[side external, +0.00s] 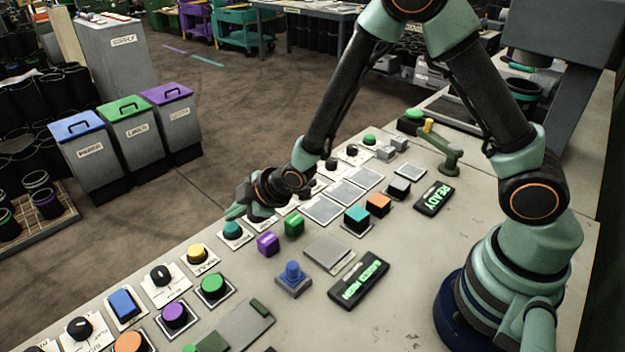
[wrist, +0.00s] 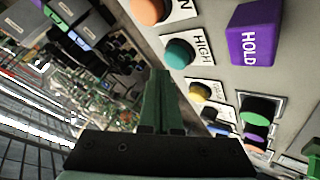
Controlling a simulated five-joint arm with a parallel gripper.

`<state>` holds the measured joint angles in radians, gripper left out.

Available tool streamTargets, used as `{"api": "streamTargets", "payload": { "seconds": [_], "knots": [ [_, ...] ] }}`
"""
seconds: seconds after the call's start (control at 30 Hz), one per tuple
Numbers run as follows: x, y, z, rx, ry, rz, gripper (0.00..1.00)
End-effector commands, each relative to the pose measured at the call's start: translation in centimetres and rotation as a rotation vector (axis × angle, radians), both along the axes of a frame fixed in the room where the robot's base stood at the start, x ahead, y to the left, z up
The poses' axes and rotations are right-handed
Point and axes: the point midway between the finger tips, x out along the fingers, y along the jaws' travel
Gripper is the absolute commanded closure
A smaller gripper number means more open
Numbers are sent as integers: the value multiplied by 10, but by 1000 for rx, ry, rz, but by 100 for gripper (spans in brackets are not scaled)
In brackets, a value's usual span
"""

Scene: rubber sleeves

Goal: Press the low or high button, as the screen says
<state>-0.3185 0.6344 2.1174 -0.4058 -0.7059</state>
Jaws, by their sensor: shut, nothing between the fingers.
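A black screen (side external: 359,281) in the side external view shows green lettering that ends in HIGH; the first word is hard to read. A teal round button (side external: 232,230) stands on a white plate. In the wrist view this teal button (wrist: 180,53) is labelled HIGH. My gripper (side external: 235,212) is shut and empty, low over the panel just behind the teal button. In the wrist view my gripper's green fingers (wrist: 162,78) lie left of and below it, apart in the picture. No LOW label is readable. An orange button (wrist: 148,11) has a partly cut-off label.
A purple HOLD cube (wrist: 255,32) and a yellow button (wrist: 200,92) are close by.

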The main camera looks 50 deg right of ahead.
Motion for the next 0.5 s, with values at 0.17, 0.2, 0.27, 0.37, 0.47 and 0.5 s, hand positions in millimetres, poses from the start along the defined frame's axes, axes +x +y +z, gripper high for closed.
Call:
{"api": "streamTargets", "payload": {
  "seconds": [0.17, 0.2, 0.27, 0.37, 0.47, 0.5],
  "knots": [
    [1, 0, 10, 1, -3, 0, 100],
    [1, 0, 13, 1, -3, 0, 100],
    [1, 0, 19, 1, -3, 0, 100],
    [1, 0, 28, 1, -3, 0, 100],
    [1, 0, 37, 1, -4, 0, 100],
    [1, 0, 40, 1, -3, 0, 100]
  ]
}}
